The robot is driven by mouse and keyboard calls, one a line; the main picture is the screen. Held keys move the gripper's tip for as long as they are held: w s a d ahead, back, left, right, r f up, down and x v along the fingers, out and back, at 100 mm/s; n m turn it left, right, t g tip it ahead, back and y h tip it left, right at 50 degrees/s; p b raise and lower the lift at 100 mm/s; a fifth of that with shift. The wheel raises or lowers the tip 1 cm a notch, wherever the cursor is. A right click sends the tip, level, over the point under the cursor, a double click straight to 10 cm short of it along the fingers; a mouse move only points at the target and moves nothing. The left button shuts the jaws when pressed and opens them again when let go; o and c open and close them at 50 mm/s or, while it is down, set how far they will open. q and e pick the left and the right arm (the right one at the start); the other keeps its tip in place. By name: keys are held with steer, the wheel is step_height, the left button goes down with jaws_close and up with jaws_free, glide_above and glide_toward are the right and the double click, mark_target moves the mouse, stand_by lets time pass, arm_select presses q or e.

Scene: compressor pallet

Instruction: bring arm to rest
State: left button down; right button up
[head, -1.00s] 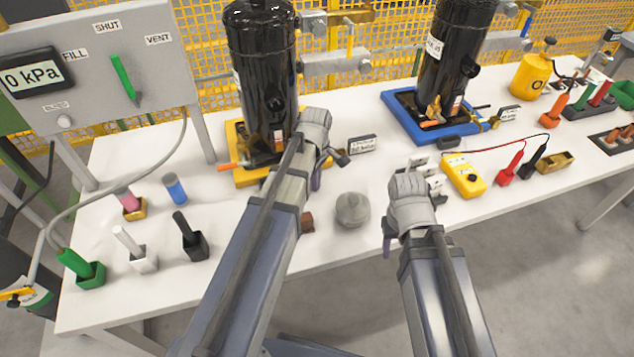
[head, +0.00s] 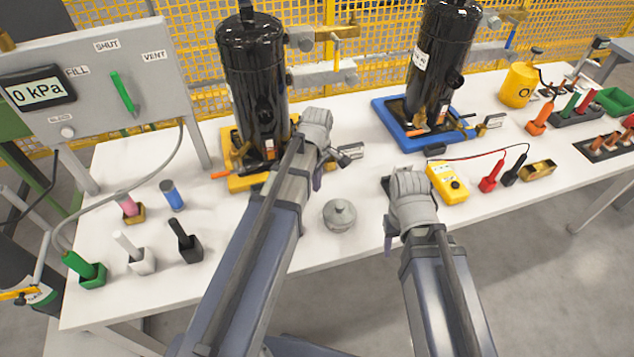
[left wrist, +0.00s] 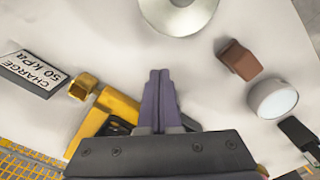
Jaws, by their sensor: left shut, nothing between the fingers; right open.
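My left gripper (head: 317,178) hangs over the table in front of the yellow fixture (head: 250,182). In the left wrist view, its two purple fingers (left wrist: 158,100) are together with nothing between them. My right gripper (head: 389,240) is at the table's front edge, left of the yellow meter (head: 447,183). It is open; its fingers are mostly hidden behind its wrist. A grey lidded pot (head: 340,215) stands on the table between the two arms, apart from both.
Black compressors stand on the yellow fixture and the blue tray (head: 395,128). Left are the gauge panel (head: 95,75), a hose and several small holders. In the left wrist view, a charge card (left wrist: 30,72), a brown block (left wrist: 238,60) and a pale cylinder (left wrist: 272,98) lie near the fingers.

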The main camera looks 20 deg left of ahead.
arm_select(q)
step_height(320, 180, up, 5)
steer(key=p, duration=0.3)
steer(key=shift+f, duration=0.1)
steer(key=s+d+r+m+y+p, duration=0.1)
steer(key=s+d+r+m+p, duration=0.1)
steer(key=s+d+m, duration=1)
steer(key=s+m, duration=0.2)
steer(key=m, duration=0.5)
steer(key=shift+d+p, duration=0.3)
steer(key=shift+d, duration=0.1)
